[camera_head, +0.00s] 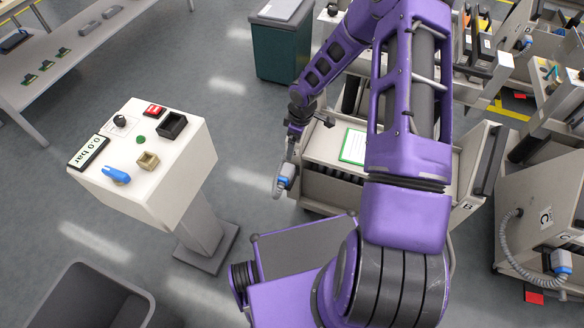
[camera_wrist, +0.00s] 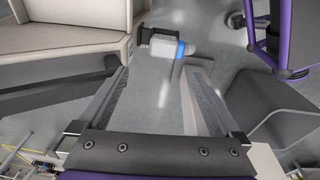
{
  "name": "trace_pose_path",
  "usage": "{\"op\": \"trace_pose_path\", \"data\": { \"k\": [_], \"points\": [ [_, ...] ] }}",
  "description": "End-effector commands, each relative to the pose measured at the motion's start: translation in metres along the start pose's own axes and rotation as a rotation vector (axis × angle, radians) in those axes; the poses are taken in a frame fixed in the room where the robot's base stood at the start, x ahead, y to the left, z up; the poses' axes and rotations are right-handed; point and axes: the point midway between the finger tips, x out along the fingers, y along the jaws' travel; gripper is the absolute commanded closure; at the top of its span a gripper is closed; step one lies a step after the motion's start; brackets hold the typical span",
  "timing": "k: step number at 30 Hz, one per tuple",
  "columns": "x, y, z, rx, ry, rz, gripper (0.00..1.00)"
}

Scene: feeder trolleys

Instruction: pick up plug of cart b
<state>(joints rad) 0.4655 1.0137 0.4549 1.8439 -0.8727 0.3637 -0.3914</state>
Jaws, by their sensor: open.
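Cart B (camera_head: 318,188) stands behind my arm, with its letter B on the right side panel. Its plug (camera_head: 286,181), white-grey with a blue band, is at the cart's left end, with a short grey curved piece beside it. My gripper (camera_head: 291,155) is just above the plug, pointing down. In the wrist view the plug (camera_wrist: 164,47) lies crosswise just past the fingertips, its left end at a black holder beside the cart's pale body. My gripper (camera_wrist: 150,70) is open, with nothing between the fingers. Whether a finger touches the plug cannot be told.
A white pedestal (camera_head: 185,180) with a 0.0 bar display stands left. A grey bin (camera_head: 95,295) is at lower left. Cart C (camera_head: 540,205) with its own plug (camera_head: 561,262) stands right. A dark green bin (camera_head: 280,50) is behind. Floor is clear between pedestal and cart B.

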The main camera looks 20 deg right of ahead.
Motion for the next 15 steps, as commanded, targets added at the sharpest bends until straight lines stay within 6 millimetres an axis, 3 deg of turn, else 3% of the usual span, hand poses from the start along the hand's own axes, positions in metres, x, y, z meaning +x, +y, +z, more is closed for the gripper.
{"op": "trace_pose_path", "data": {
  "k": [8, 15],
  "points": [
    [0.018, -0.013, 0.000, 0.049, 0.018, -0.044, 0.00],
    [0.070, -0.015, -0.001, 0.048, 0.018, -0.044, 0.00]
  ]
}}
